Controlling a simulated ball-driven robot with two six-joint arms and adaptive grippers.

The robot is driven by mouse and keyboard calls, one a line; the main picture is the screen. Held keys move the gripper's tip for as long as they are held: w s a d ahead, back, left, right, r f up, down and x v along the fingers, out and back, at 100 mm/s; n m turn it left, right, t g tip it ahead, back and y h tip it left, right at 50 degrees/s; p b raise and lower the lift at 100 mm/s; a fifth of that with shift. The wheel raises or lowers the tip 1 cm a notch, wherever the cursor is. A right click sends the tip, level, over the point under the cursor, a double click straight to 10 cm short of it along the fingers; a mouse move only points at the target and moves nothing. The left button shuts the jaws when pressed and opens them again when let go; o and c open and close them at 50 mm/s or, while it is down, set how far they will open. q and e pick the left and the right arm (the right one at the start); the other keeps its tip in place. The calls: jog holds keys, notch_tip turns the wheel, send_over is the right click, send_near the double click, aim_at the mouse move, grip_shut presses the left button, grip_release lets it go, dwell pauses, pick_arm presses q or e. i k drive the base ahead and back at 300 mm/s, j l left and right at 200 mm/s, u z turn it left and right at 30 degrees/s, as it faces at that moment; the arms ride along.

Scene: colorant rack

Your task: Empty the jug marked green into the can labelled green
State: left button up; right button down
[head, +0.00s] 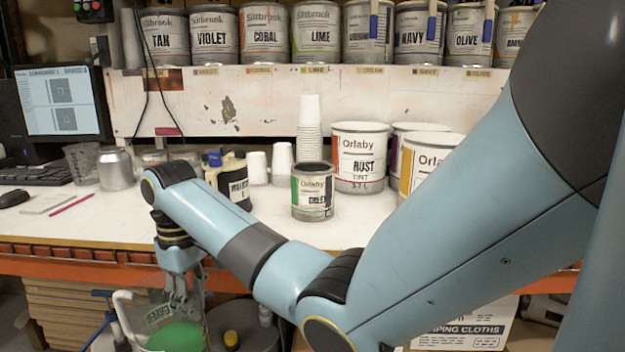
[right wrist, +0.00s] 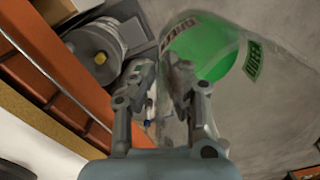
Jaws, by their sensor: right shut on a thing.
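The can labelled green (head: 315,203), small with a green band, stands upright and open-topped on the table. The jug's lower part is cut off in the head view. My left gripper is not in view.
The rust can (head: 358,170) and other large cans stand behind the green can. A dark-labelled bottle (head: 232,185) and white cups (head: 282,160) are to its left. The table's orange front edge (head: 80,249) lies beside the jug. Bare tabletop (head: 100,225) is free at the left front.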

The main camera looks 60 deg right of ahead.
aim_at(312, 182)
jog(key=k+l+z, duration=0.3)
jog(key=k+l, duration=0.85)
